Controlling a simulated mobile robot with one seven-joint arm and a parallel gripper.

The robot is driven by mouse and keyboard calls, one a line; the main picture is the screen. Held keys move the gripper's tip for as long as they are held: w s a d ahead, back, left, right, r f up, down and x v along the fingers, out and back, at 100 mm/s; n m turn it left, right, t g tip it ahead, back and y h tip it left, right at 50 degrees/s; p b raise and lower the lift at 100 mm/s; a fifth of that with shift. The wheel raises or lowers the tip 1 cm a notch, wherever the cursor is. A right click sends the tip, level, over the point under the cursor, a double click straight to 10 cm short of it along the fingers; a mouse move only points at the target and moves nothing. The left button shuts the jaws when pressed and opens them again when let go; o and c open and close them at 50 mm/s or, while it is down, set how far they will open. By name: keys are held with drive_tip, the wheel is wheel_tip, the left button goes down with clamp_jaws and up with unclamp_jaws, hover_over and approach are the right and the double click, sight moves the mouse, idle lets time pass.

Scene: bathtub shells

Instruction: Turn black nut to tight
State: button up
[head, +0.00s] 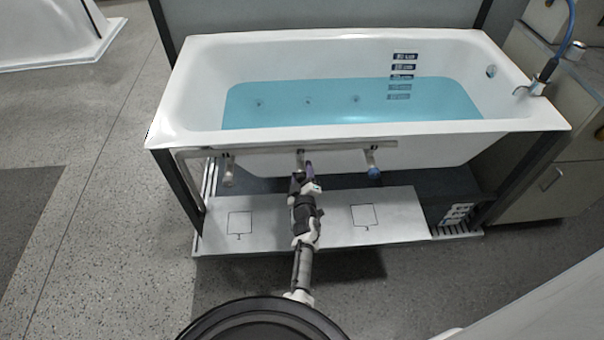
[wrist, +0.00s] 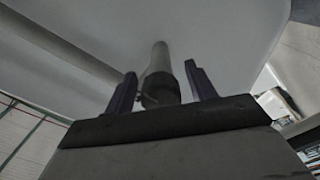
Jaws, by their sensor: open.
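The black nut (wrist: 160,90) is a dark collar at the end of a grey pipe stub (wrist: 159,60) in the wrist view. My gripper (wrist: 161,69) is open, with one purple finger on each side of the nut. Gaps show between the fingers and the nut. In the head view my gripper (head: 305,176) is under the middle branch (head: 300,158) of the pipe below the tub's front rim. There the nut is mostly hidden by my gripper.
A blue nut (head: 374,173) is on the right branch and a pale grey-brown one (head: 228,177) on the left branch. The white bathtub (head: 350,138) holds blue water. A white panel (head: 265,228) lies below. A cabinet (head: 550,180) stands at the right.

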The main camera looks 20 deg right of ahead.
drive_tip(key=p+v, duration=0.2)
drive_tip(key=v, duration=1.2)
drive_tip(key=shift+w, duration=0.15)
